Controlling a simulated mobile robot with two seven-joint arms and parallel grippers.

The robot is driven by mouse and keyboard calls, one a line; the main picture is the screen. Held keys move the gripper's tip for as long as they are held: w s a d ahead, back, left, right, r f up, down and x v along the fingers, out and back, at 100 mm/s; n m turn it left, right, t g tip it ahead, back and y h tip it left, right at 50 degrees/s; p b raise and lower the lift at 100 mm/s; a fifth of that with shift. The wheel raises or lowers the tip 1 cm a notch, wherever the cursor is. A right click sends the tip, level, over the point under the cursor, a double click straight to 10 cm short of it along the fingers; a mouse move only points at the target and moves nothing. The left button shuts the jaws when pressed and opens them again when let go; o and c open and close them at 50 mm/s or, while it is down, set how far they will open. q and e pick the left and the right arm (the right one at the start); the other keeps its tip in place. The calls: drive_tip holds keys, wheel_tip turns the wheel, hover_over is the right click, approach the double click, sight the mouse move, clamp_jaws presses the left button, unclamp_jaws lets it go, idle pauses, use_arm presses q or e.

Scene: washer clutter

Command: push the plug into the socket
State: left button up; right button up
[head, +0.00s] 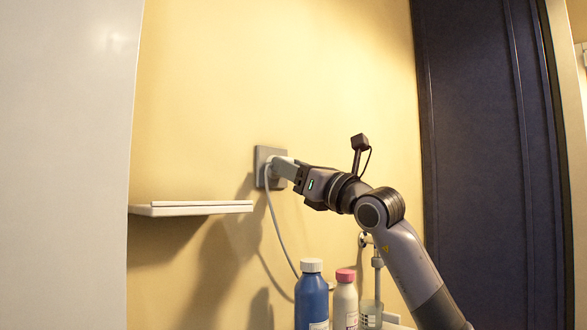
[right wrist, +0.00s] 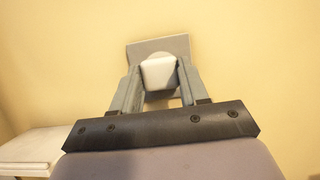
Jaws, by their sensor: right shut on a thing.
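The socket (head: 262,160) is a grey square plate on the yellow wall, near the middle of the head view. It also shows behind the plug in the right wrist view (right wrist: 180,45). My right gripper (head: 283,169) is shut on the white plug (right wrist: 159,73), one finger on each side of it. The plug is right in front of the socket plate. Whether its prongs are inside is hidden. A grey cable (head: 275,225) hangs from the plug down the wall. My left gripper is not in view.
A white shelf (head: 190,209) juts from the wall to the left of the socket. A blue bottle (head: 311,298) and a white bottle with a pink cap (head: 345,302) stand below. A dark panel (head: 490,150) is at the right. The wall above the socket is clear.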

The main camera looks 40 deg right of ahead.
drive_tip(key=shift+w, duration=0.45)
drive_tip(key=o, duration=1.1)
drive_tip(key=b+v, duration=0.3)
drive_tip(key=v, duration=0.4)
drive_tip(key=shift+s, duration=0.1)
